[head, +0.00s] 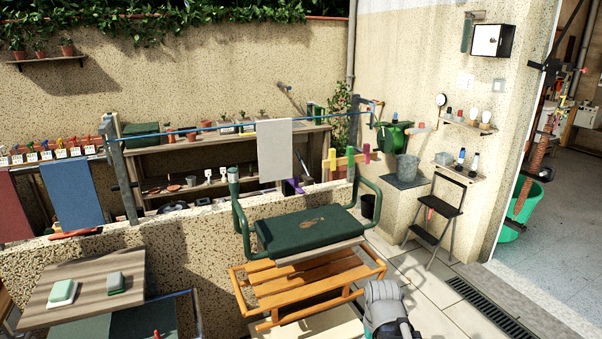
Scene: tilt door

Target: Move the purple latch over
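I cannot make out a purple latch for certain. A small purple item (291,187) shows at the low shelving behind the wall, too small to identify. At the right, the doorway's edge carries a dark bracket (550,66) with a thin bar and a red tip; no purple shows on it. A grey part of my arm (385,303) rises at the bottom, right of the middle. My gripper's fingers are not visible.
A slatted wooden bench (305,283) with a green kneeler (308,230) stands left of my arm. A black folding step stool (437,210) stands by the right wall. A floor drain (490,308) crosses the paving, which is mostly clear. A green tub (521,208) stands in the doorway.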

